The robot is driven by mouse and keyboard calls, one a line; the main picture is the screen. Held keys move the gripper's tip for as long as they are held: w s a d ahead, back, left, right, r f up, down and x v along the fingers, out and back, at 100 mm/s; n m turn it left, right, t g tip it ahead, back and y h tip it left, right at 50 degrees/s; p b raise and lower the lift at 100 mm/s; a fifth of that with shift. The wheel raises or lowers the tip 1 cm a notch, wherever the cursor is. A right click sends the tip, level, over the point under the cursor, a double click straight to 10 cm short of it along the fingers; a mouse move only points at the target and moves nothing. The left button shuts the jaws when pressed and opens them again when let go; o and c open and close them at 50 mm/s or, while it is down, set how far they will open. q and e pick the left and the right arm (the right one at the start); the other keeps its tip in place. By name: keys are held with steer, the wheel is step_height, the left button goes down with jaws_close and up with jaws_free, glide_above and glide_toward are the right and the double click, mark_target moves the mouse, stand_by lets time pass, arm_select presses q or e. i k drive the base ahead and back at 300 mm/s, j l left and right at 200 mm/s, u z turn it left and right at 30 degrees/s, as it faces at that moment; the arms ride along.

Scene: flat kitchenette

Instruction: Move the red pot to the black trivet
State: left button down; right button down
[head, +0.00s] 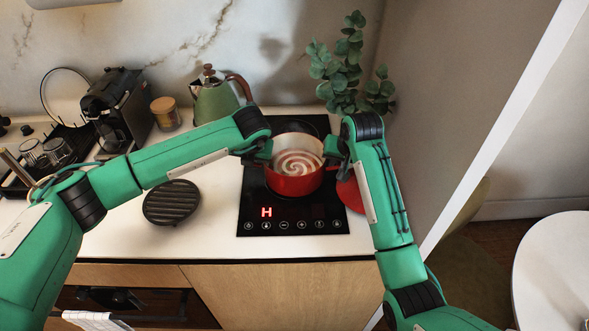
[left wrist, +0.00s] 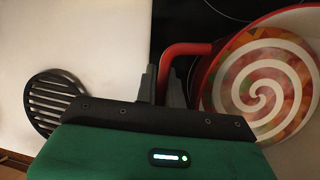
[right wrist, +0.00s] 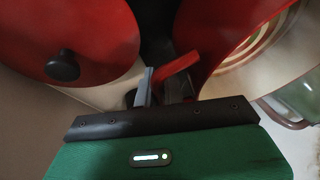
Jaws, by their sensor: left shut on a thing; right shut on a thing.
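The red pot (head: 292,184) stands on the black cooktop (head: 257,217), with a swirl-patterned content or inside showing. It also shows in the left wrist view (left wrist: 208,72) and the right wrist view (right wrist: 205,35). My left gripper (head: 268,152) is shut on the pot's left handle (left wrist: 185,49). My right gripper (head: 329,158) is shut on the pot's right handle (right wrist: 177,70). The round black ribbed trivet (head: 171,203) lies bare on the white counter, left of the cooktop. It shows at the left of the left wrist view (left wrist: 52,100).
A red lid (head: 350,196) with a black knob (right wrist: 62,66) lies right of the pot, partly behind my right arm. A green kettle (head: 214,101) and a plant (head: 352,65) stand behind. A coffee machine (head: 115,108) stands back left. Counter around the trivet is clear.

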mark_target(171, 200)
steer(key=k+j, duration=0.1)
steer(key=j, duration=0.7)
steer(key=k+j, duration=0.15)
steer(key=j, duration=0.3)
steer(key=k+j, duration=0.1)
steer(key=j, duration=0.3)
